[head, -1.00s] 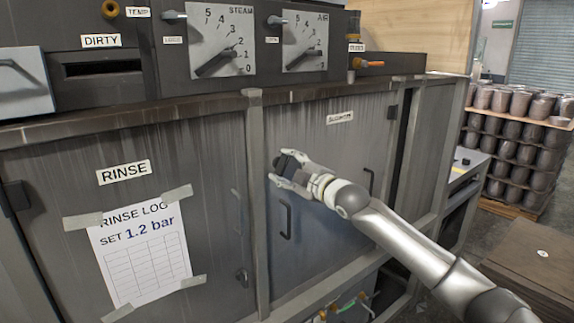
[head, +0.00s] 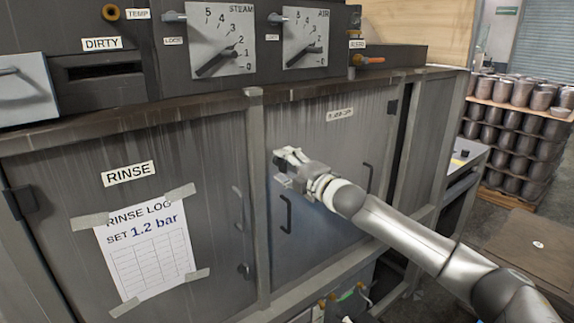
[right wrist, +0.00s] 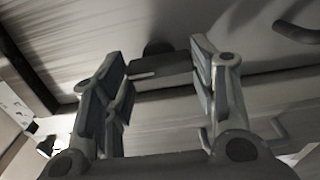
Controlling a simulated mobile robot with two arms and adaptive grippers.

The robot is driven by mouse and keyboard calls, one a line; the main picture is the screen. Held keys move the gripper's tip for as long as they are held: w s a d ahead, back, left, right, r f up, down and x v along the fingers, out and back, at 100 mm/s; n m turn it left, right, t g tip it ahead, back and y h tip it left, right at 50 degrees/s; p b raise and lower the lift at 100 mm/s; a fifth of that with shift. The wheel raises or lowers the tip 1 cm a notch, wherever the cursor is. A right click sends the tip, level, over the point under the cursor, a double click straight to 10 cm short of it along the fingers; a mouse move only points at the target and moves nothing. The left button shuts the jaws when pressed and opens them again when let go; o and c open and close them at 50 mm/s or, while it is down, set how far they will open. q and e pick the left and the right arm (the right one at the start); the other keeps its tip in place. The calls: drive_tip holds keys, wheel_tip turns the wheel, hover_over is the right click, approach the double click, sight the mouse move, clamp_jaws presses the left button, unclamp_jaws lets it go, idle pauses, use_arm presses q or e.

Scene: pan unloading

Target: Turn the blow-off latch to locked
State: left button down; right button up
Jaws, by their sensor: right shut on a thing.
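My right gripper (head: 284,168) is at the left edge of the right-hand cabinet door (head: 325,225), which bears a tilted, hard-to-read label (head: 340,115). In the right wrist view my right gripper (right wrist: 157,72) has a finger on each side of a dark latch (right wrist: 160,62) and is shut on it. The latch looks like a dark bar with a rounded knob behind it. In the head view the gripper hides the latch, so its angle against the door cannot be told there. My left gripper is not in view.
Below my gripper is a dark bar handle (head: 287,214); another handle (head: 368,177) is to the right. The RINSE door (head: 60,220) with a taped log sheet (head: 150,260) is left. STEAM and AIR dials (head: 306,40) are above. Stacked pots (head: 515,120) stand at right.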

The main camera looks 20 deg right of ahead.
drive_tip(key=shift+c, duration=0.2)
drive_tip(key=o, duration=1)
drive_tip(key=shift+o, duration=0.2)
drive_tip(key=shift+s+d+f, duration=0.1)
drive_tip(key=shift+s+d, duration=0.05)
drive_tip(key=shift+s, duration=0.3)
drive_tip(key=v, duration=1.1)
